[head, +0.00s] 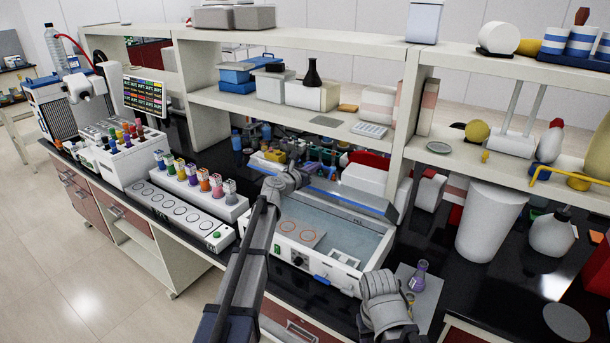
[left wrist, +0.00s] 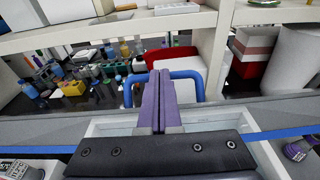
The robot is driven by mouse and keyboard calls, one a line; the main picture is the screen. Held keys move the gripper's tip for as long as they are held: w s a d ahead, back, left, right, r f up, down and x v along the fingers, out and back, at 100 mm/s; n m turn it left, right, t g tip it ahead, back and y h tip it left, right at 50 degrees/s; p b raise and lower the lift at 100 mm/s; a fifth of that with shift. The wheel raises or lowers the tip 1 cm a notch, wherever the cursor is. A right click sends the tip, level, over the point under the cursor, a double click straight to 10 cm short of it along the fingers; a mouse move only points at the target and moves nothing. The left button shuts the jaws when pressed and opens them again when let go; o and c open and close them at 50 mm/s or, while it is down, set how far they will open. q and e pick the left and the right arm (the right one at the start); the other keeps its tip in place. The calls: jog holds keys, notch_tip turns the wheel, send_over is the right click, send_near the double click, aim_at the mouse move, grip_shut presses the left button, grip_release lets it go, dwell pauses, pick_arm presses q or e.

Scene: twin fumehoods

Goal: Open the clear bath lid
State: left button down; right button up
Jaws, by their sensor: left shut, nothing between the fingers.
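The bath (head: 345,262) is a white box with a grey basin, its top uncovered in the head view. Along its back edge stands a grey panel with a blue strip (head: 345,203), which looks like the raised lid; its clear part is hard to make out. A blue loop handle (left wrist: 187,76) shows beyond my fingers in the left wrist view. My left gripper (left wrist: 160,78) is shut and empty, its purple fingers in front of or within that loop; I cannot tell whether they touch it. In the head view, my left arm reaches over the bath's left side. My right gripper's fingers do not show.
A white rack with coloured-cap vials (head: 200,184) stands left of the bath. A purple flask (head: 418,277) stands close to its right, near my right arm. Shelves (head: 330,133) with boxes rise behind. A white bin (head: 490,222) stands further right.

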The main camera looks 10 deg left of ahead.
pick_arm(q)
jog(key=w+d+r+p, duration=0.1)
jog(key=w+d+r, duration=0.1)
jog(key=w, duration=0.3)
jog(key=w+d+r+p, duration=0.2)
jog(key=w, duration=0.4)
jog(key=shift+r, duration=0.15)
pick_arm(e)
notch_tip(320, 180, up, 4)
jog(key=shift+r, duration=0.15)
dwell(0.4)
